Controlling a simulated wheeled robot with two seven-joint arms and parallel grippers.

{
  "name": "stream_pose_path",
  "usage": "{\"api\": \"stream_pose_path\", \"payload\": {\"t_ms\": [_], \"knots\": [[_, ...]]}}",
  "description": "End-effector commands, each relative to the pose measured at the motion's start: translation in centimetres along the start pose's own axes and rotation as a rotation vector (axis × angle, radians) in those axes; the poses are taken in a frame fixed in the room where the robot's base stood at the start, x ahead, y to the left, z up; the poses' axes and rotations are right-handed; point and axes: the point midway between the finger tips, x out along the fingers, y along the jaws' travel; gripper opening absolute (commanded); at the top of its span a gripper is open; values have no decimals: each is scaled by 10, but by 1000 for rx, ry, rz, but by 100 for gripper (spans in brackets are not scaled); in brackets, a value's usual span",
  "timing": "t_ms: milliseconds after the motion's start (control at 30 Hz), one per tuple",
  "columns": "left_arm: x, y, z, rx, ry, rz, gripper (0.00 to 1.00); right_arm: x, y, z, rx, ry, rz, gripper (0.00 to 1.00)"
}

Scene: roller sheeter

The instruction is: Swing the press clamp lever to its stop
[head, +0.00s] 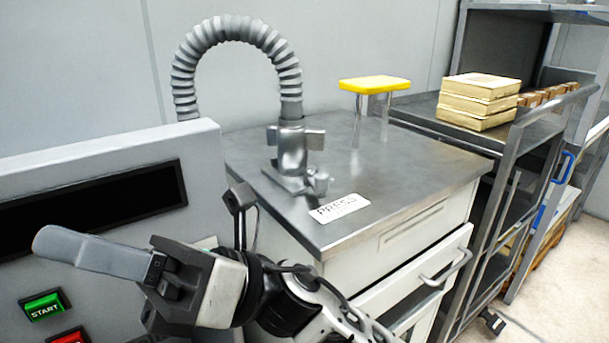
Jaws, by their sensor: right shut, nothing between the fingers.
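A white PRESS label (340,207) lies on the dark metal top of the cabinet (400,170). Behind it stands a grey metal fitting (292,150) with side lugs and a ribbed hose rising from it. A short knobbed piece (319,184) sticks out at the fitting's foot; I cannot tell whether this is the clamp lever. My right gripper (50,243) is at lower left, shut and empty. It points left in front of the grey control panel, away from the fitting. My left gripper is not in view.
The grey panel (105,150) has a dark display, a green START button (44,305) and a red button (70,337). A yellow-topped piece on metal posts (375,84) stands at the cabinet's back. A cart at right holds stacked cream blocks (478,101).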

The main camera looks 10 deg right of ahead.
Motion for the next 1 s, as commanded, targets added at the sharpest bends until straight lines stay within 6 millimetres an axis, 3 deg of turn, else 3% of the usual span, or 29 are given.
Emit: {"api": "stream_pose_path", "payload": {"t_ms": [67,167,267,367,467,567,700,767,800,900,1000], "knots": [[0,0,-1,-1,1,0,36,22,15,-29,-263,267,128,0],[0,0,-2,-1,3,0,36,24,19,-69,-568,594,299,0],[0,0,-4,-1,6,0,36,5,7,-96,-842,931,487,0],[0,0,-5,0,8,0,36,-28,-17,-98,-1066,1286,683,0],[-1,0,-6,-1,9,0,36,-65,-44,-71,-1218,1663,881,0],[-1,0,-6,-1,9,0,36,-96,-62,-18,-1269,2041,1051,0],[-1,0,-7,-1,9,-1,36,-118,-62,65,-1187,2487,1201,0],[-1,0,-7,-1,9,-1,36,-121,-56,94,-1126,2628,1235,0],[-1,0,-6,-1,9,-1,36,-122,-52,110,1068,-2656,-1227,0],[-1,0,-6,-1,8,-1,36,-123,-42,135,938,-2631,-1179,0],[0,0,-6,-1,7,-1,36,-126,-40,145,884,-2622,-1161,0]]}}
